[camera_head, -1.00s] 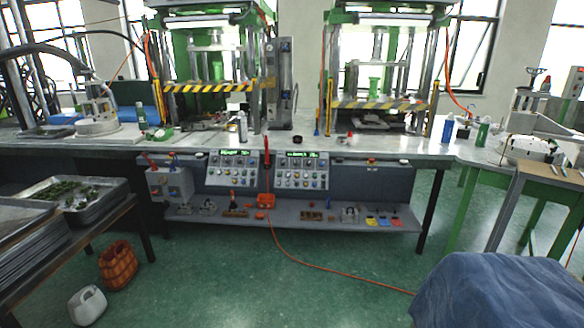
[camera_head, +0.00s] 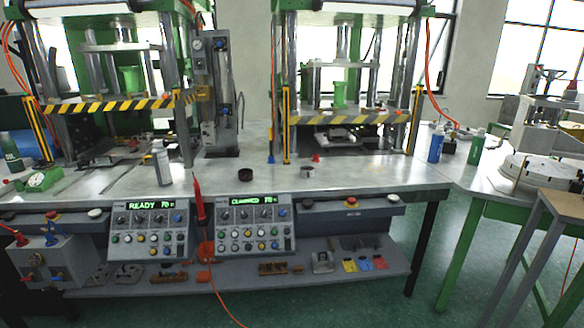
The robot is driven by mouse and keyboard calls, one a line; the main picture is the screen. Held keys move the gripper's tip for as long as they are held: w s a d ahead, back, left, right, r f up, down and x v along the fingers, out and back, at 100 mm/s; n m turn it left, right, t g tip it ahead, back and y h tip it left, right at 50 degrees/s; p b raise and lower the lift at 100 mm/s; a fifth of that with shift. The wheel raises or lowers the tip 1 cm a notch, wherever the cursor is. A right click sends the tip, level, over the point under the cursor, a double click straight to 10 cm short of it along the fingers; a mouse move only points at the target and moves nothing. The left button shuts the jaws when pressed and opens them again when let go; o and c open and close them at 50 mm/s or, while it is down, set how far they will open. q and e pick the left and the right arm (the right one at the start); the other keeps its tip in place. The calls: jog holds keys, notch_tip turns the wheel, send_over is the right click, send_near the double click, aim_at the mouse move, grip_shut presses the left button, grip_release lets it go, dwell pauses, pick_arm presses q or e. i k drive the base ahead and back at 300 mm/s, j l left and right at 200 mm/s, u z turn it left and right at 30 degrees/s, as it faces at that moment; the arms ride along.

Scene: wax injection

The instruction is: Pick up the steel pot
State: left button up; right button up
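A small round silvery vessel (camera_head: 307,172), which looks like the steel pot, stands on the worktable (camera_head: 345,178) near its front edge. It is right of a dark round ring or dish (camera_head: 246,174) and just below a small red piece (camera_head: 316,158). It is small in the picture, so its details are hard to tell. Neither of my grippers is in view.
Two green presses with striped bars (camera_head: 120,103) (camera_head: 345,118) stand behind. A grey canister (camera_head: 162,168) stands at left, a blue bottle (camera_head: 436,145) at right. Control panels (camera_head: 255,228) hang below the table edge. A wooden-topped stand (camera_head: 562,203) is at right.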

aim_at(305, 172)
jog(key=i+z, duration=0.45)
jog(key=i, duration=1.15)
